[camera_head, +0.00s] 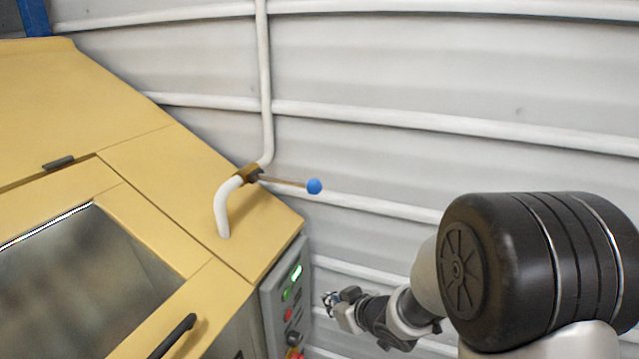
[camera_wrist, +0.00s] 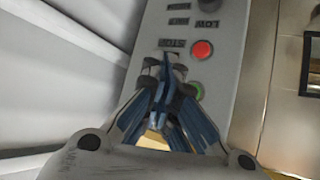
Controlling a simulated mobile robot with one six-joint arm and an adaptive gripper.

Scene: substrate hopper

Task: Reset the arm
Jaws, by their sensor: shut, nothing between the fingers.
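My gripper (camera_head: 330,298) is small in the head view, just right of the grey control panel (camera_head: 284,298) on the yellow machine's side. In the wrist view my gripper (camera_wrist: 165,62) is shut, its blue fingers together with nothing between them. Its tips lie over the panel (camera_wrist: 222,75), next to a red button (camera_wrist: 202,50). A green button (camera_wrist: 195,90) is partly hidden behind the fingers. I cannot tell whether the tips touch the panel.
The yellow hopper (camera_head: 160,190) fills the left, with a dark window (camera_head: 80,265) and black handle (camera_head: 173,336). A white pipe (camera_head: 266,90) carries a valve lever with a blue knob (camera_head: 314,186). A corrugated grey wall (camera_head: 450,90) stands behind.

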